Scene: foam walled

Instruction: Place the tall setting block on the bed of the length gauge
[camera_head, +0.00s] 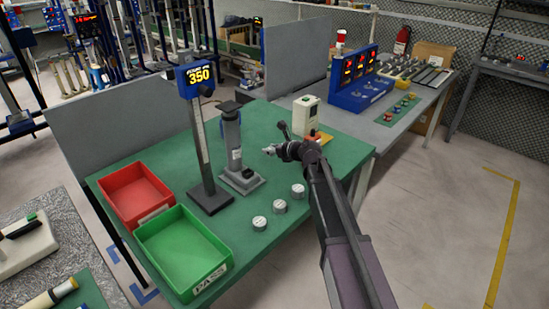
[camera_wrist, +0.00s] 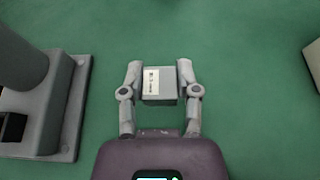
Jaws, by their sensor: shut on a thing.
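My gripper (camera_wrist: 158,76) is shut on a grey block with a white label, which I take as the setting block (camera_wrist: 160,84); I see it end-on between both fingers in the wrist view. In the head view my gripper (camera_head: 270,150) is over the green table, right of a grey upright device. The grey device, perhaps the length gauge, has a thick column (camera_head: 232,140) on a flat base (camera_head: 241,181). That base shows left in the wrist view (camera_wrist: 50,140).
A post with a blue display reading 350 (camera_head: 198,74) stands left of the grey device. A red bin (camera_head: 137,196) and a green PASS bin (camera_head: 184,250) are at left. Three silver discs (camera_head: 279,206) lie in front. A beige box (camera_head: 305,113) stands behind the arm.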

